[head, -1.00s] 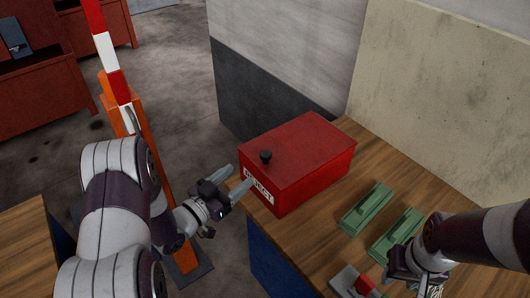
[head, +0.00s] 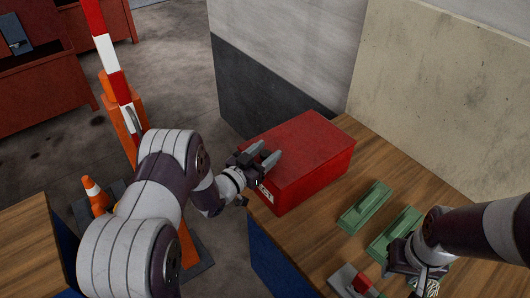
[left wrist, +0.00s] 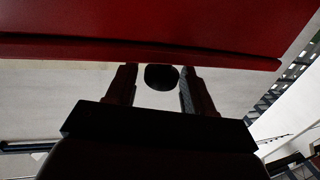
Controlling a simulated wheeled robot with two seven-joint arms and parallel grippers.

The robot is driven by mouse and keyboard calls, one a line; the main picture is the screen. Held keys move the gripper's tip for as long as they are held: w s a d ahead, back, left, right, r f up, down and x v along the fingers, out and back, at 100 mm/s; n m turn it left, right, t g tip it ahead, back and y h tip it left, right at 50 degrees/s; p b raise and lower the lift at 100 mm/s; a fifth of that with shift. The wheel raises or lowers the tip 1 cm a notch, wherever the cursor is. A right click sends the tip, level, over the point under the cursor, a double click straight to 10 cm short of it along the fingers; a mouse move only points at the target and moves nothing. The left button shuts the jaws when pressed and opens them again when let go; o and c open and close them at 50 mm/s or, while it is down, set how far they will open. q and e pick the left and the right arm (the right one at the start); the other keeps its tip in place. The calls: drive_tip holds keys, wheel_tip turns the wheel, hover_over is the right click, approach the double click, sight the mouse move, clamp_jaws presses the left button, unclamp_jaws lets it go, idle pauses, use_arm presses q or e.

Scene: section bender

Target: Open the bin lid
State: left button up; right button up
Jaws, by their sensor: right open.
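The red bin (head: 315,165) stands on the wooden table with its lid down. My left gripper (head: 262,154) is at the lid's front left edge, its fingers pointing toward the bin. In the head view it hides the lid's black knob and covers part of the white label (head: 265,192). In the left wrist view the round black knob (left wrist: 161,77) sits between the two open fingers, with gaps on both sides, below the red lid (left wrist: 150,30). My right gripper (head: 403,268) is open at the lower right, beside a green block, partly hidden by its arm.
Two green blocks (head: 364,207) (head: 394,232) lie on the table (head: 325,225) right of the bin. A grey piece with a red part (head: 362,285) lies at the front. A concrete wall (head: 430,90) stands behind. A red-white barrier (head: 110,60) and an orange cone (head: 95,195) stand left.

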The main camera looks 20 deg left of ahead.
use_arm(q)
clamp_jaws()
drive_tip(key=w+d+r+g+y+p, duration=0.1)
drive_tip(key=w+d+r+g+p, duration=0.1)
drive_tip(key=r+p, duration=0.5)
drive_tip(key=w+d+r+m+g+y+p, duration=0.1)
drive_tip(key=w+d+r+g+p, duration=0.1)
drive_tip(key=r+p, duration=0.6)
drive_tip(key=shift+w+d+g, duration=0.2)
drive_tip(key=shift+w+g, duration=0.2)
drive_tip(key=shift+w, duration=0.4)
drive_tip(key=shift+o, duration=1.4)
unclamp_jaws()
drive_tip(key=shift+o, duration=0.2)
drive_tip(key=shift+w, duration=0.1)
